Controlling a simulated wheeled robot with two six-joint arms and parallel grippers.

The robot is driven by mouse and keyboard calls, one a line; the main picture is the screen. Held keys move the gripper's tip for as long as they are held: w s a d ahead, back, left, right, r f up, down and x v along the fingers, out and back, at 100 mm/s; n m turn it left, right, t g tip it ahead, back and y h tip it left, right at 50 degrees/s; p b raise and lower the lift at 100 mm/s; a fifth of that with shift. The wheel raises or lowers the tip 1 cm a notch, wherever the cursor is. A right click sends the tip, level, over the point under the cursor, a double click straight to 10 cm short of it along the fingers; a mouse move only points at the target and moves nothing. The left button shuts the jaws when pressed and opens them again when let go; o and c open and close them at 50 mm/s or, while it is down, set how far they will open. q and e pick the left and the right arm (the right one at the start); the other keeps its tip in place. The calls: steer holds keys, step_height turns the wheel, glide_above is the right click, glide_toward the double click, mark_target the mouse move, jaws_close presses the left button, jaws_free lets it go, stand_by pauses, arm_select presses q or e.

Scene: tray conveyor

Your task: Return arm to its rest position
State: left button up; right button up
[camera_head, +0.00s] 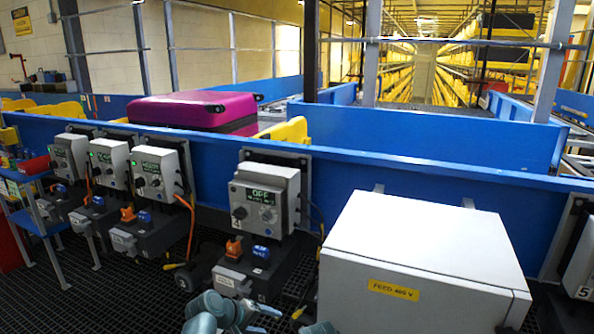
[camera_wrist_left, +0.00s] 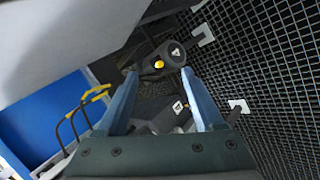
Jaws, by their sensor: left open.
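My left gripper (camera_head: 264,320) shows at the bottom edge of the head view, low in front of the control boxes. In the left wrist view its two blue fingers (camera_wrist_left: 160,98) stand wide apart with nothing held between them. A dark part with a yellow button (camera_wrist_left: 158,63) lies beyond the fingertips; I cannot tell what it belongs to. My right gripper is not seen; only a small teal bit of arm shows at the bottom edge of the head view.
A white cabinet (camera_head: 412,250) labelled "FEED 400 V" stands just right of my left gripper. Grey control boxes (camera_head: 266,200) line the blue conveyor wall (camera_head: 420,170). A magenta case (camera_head: 195,110) lies on the conveyor behind. Dark grating (camera_wrist_left: 270,70) covers the floor.

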arm_select(q)
steer(key=s+a+f+m+g+y, duration=0.55)
steer(key=s+a, duration=0.25)
steer(key=s, duration=0.4)
steer(key=s+d+r+m+p, duration=0.1)
steer(key=s+d+r+p, duration=0.1)
steer(key=r+p, duration=0.5)
steer(key=s+d+r+m+y+p, duration=0.1)
steer(key=s+d+r+m+p, duration=0.1)
steer(key=d+r+p, duration=0.3)
steer(key=s+d+r+m+y+p, duration=0.1)
steer(key=d+r+p, duration=0.3)
steer(key=r+p, duration=0.7)
steer(key=shift+s+r+m+g+p, duration=0.25)
steer(key=shift+s+m+g+p, duration=0.15)
steer(key=shift+s+p, duration=0.2)
